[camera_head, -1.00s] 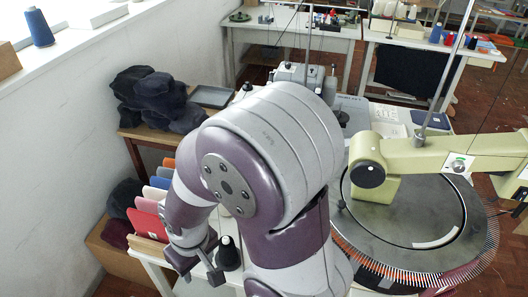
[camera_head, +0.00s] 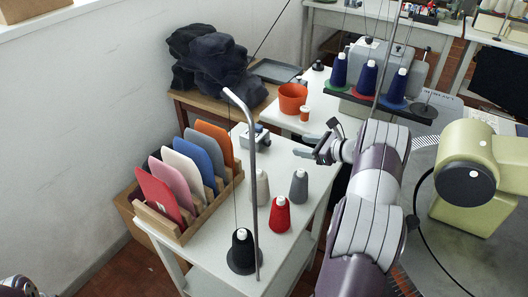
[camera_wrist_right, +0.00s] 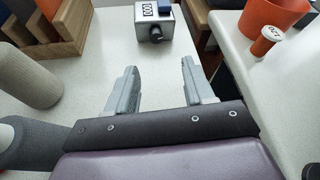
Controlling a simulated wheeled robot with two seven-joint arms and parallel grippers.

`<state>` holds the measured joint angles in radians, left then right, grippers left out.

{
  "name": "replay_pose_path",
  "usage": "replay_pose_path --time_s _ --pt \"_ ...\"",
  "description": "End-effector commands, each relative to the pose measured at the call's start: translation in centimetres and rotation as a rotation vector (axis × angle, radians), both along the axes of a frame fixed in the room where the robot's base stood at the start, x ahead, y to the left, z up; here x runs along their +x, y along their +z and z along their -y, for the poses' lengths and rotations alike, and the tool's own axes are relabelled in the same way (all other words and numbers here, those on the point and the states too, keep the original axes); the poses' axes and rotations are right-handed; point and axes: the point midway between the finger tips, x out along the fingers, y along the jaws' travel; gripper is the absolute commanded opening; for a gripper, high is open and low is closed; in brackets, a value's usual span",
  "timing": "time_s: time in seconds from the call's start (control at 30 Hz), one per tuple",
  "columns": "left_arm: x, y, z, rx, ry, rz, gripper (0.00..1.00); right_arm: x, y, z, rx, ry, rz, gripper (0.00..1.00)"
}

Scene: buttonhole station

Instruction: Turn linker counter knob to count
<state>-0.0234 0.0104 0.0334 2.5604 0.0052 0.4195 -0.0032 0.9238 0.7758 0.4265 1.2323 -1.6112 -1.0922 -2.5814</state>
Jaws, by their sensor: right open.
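The linker counter is a small grey box (camera_head: 250,138) on the white table, behind the row of cones in the head view. In the right wrist view the counter (camera_wrist_right: 140,22) is at the top, with a digit window and a dark knob (camera_wrist_right: 156,35) on its near face. My right gripper (camera_head: 313,144) is to the right of the counter in the head view. In the right wrist view its two fingers (camera_wrist_right: 158,68) are spread with nothing between them, pointing toward the counter and apart from it. My left gripper is not in view.
A wooden rack (camera_head: 195,215) of coloured cards stands left of the counter. Grey, red and black cones (camera_head: 280,215) stand in front, beside a thin metal pole (camera_head: 253,190). An orange cup (camera_head: 292,98) and orange spool (camera_head: 305,114) are on the table behind. Bare white tabletop lies between fingers and counter.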

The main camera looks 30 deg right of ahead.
Motion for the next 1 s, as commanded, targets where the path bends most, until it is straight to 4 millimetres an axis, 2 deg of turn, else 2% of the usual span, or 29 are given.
replay_pose_path --time_s 0.07,0.13,0.4,0.6,0.93,0.97,1.0 --pt "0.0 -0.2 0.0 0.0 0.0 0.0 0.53 0.0 -0.8 0.0 -0.041 0.043 0.019 0.53" --pt "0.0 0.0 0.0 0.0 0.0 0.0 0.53 0.9 -1.1 -0.5 -0.05 0.054 0.023 0.53" --pt "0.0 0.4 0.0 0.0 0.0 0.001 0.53 6.9 -3.6 -2.9 -0.048 0.051 0.021 0.53" --pt "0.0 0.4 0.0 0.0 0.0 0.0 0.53 9.8 -4.7 -3.9 -0.048 0.049 0.023 0.53" --pt "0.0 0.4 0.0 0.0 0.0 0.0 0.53 10.4 -5.0 -4.2 -0.049 0.047 0.022 0.53" --pt "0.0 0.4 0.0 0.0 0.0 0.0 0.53 10.4 -4.9 -4.2 -0.049 0.047 0.022 0.49" --pt "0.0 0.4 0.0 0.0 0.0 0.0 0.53 10.4 -5.0 -4.2 -0.049 0.047 0.022 0.36"
